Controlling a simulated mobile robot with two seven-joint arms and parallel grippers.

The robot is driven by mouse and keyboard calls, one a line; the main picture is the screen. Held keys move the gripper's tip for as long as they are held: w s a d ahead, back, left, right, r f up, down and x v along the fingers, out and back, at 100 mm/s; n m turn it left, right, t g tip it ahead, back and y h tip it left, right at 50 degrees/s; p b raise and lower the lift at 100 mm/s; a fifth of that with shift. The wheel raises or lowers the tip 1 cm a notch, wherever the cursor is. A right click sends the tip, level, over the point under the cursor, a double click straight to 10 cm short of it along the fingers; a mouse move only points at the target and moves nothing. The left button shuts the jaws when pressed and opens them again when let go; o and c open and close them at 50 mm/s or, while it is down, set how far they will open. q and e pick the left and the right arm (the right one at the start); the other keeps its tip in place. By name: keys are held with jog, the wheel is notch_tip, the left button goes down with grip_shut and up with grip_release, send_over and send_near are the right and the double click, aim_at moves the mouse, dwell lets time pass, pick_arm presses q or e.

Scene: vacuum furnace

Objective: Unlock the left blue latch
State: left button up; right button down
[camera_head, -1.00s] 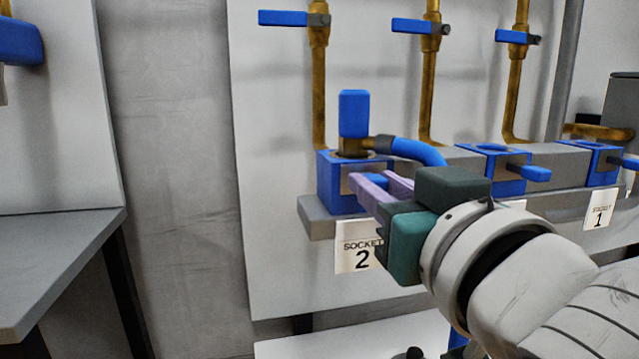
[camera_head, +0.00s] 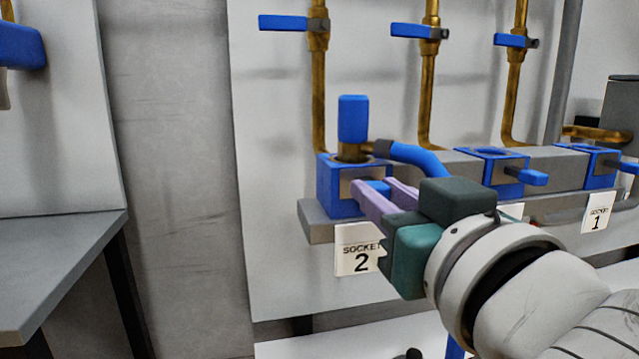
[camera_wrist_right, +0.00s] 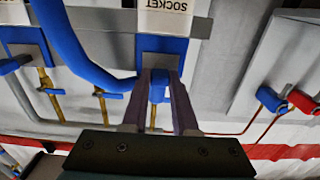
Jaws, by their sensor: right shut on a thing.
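The left blue latch (camera_head: 377,186) is a small blue lever on the front of the blue socket block (camera_head: 335,186) above the "SOCKET 2" label (camera_head: 358,250). My right gripper (camera_head: 379,187) is shut on this latch, with one lilac finger on each side of it. In the right wrist view, the latch (camera_wrist_right: 158,88) shows between the two fingers. A blue plug (camera_head: 352,118) with a brass collar stands upright in the socket. My left gripper is not in view.
A blue hose (camera_head: 418,158) runs right from the plug, close above my right gripper. Two more blue sockets, the middle one (camera_head: 493,163) and the right one (camera_head: 600,163), have levers sticking out. Brass pipes (camera_head: 319,90) with blue valve handles rise behind. A grey table (camera_head: 60,260) stands at left.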

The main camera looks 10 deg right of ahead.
jog(key=shift+s+r, duration=0.1)
jog(key=shift+s, duration=0.25)
jog(key=c, duration=0.9)
grip_release()
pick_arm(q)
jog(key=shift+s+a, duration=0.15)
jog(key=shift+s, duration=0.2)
pick_arm(e)
jog(key=shift+o, duration=1.1)
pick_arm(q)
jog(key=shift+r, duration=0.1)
pick_arm(e)
jog(key=shift+s, duration=0.1)
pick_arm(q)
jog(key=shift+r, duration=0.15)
pick_arm(e)
jog(key=s, duration=0.9)
jog(key=shift+s+d, duration=0.2)
jog(key=shift+s, duration=0.2)
